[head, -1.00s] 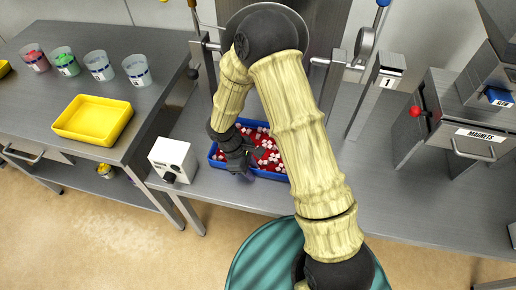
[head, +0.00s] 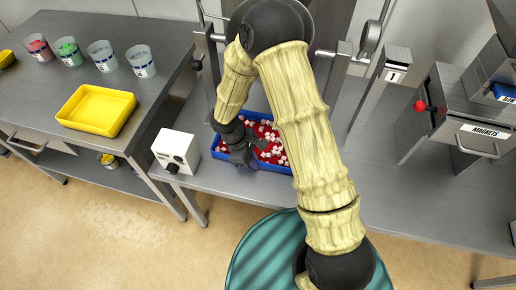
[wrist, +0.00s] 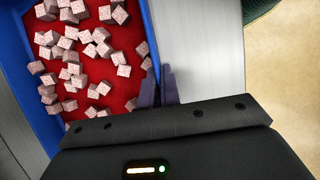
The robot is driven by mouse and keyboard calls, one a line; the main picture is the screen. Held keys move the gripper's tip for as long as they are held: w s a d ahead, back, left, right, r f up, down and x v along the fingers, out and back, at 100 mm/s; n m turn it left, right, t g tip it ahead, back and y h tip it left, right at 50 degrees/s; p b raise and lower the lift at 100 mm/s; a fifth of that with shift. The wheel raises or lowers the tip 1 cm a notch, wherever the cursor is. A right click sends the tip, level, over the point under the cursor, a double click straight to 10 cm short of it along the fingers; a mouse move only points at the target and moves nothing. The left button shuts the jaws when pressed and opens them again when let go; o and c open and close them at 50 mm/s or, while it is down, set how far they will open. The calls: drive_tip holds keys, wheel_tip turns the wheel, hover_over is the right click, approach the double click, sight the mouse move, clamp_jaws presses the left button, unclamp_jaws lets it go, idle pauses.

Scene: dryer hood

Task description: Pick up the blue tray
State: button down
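The blue tray (head: 218,155) stands on the metal bench in the head view, partly hidden behind my arm. It holds many small pale cubes on a red bottom. In the wrist view, the tray's blue wall (wrist: 148,35) runs down to my gripper (wrist: 159,87). The two dark fingers are close together, one on each side of the wall near its rim, and look shut on it. In the head view, my gripper (head: 240,153) is at the tray's near-left side. I see no clear gap between tray and bench.
A white box with a knob (head: 176,150) stands just left of the blue tray. A yellow tray (head: 97,109) and several cups stand on the left table. A post marked 1 (head: 396,66) and a MAGNETS unit (head: 470,130) are to the right. Bench front is clear.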

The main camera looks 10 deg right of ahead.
wheel_tip(320, 180, up, 10)
drive_tip(key=shift+r+p, duration=0.1)
drive_tip(key=shift+p, duration=0.2)
